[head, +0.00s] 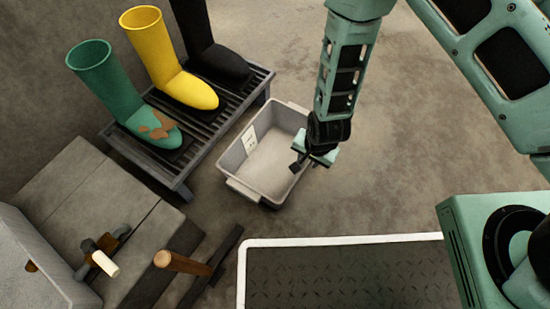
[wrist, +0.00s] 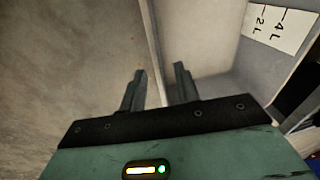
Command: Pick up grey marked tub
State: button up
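The grey marked tub (head: 235,180) stands on the floor in the middle of the head view, beside the slatted rack. It is open at the top and looks empty, with a white label on its inner far-left wall. In the wrist view the tub's wall (wrist: 221,86) shows with the label (wrist: 272,25) reading 2 L and 4 L. My gripper (head: 303,170) is at the tub's right-hand rim. In the wrist view its two fingers (wrist: 160,78) are apart, with the rim edge running up between them. I cannot tell whether either finger touches the rim.
A slatted rack (head: 187,177) holds green (head: 105,80), yellow (head: 160,50) and black (head: 207,40) boots left of the tub. A wooden handle (head: 183,263) and a grey block with a tap (head: 100,252) are lower left. A white-edged dark mat (head: 340,275) lies in front. Floor to the right is clear.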

jog(key=f+b, duration=0.2)
jog(key=f, duration=0.2)
jog(key=shift+w+b, duration=0.3)
jog(key=shift+b, duration=0.1)
grip_shut()
jog(key=shift+w, duration=0.15)
dwell(0.8)
